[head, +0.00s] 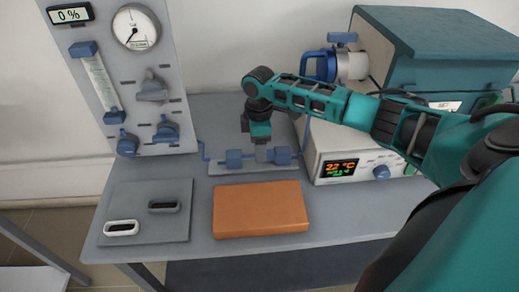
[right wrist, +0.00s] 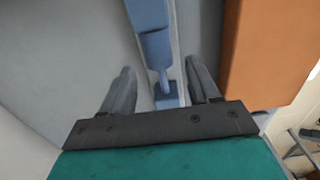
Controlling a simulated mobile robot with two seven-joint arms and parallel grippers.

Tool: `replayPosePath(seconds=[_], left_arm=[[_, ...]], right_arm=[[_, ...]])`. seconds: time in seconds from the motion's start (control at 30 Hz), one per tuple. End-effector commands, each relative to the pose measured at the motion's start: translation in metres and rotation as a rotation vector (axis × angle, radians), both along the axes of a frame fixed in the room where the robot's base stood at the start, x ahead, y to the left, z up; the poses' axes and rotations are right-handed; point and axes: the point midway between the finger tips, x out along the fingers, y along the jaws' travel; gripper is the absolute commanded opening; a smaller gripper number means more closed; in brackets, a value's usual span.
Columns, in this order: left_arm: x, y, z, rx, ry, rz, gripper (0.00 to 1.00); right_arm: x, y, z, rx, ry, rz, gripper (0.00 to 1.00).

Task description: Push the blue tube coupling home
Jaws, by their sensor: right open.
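The blue tube line lies on a low grey plate (head: 224,169) on the bench, with a left blue block (head: 235,159) and a right blue block (head: 282,155). I cannot tell for sure which block is the coupling. My right gripper (head: 262,155) points down between these blocks and hides the line there. In the right wrist view my right gripper (right wrist: 161,88) is open, one finger on each side of a thin blue rod (right wrist: 163,78) and a small blue piece (right wrist: 167,97), with visible gaps. A larger blue part (right wrist: 152,40) lies ahead. My left gripper is not in view.
An orange-brown block (head: 260,208) lies in front of the plate. A grey mat (head: 150,222) with two small oval dishes is at the left. A grey gauge panel (head: 125,80) stands behind, and a furnace with a display (head: 341,170) is at the right.

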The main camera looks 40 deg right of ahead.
Motion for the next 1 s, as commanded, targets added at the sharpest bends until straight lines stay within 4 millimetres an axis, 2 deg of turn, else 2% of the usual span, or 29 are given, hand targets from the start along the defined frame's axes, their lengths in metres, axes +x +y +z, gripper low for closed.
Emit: replayPosePath(seconds=[0.03, 0.2, 0.43, 0.63, 1.0], left_arm=[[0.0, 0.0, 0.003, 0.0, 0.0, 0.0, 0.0], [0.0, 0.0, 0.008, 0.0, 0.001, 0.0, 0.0], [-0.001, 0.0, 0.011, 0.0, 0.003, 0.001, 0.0], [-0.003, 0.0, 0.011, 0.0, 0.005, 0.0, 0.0], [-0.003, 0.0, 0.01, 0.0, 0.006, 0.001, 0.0]], right_arm=[[0.001, -0.001, 0.014, -0.001, -0.004, 0.0, 0.61], [0.001, -0.001, 0.053, -0.001, -0.003, -0.001, 0.61], [0.0, -0.001, 0.092, -0.001, 0.0, -0.001, 0.61], [0.0, -0.001, 0.105, -0.001, 0.002, -0.002, 0.61], [0.0, -0.001, 0.105, -0.001, 0.002, -0.002, 0.61]])
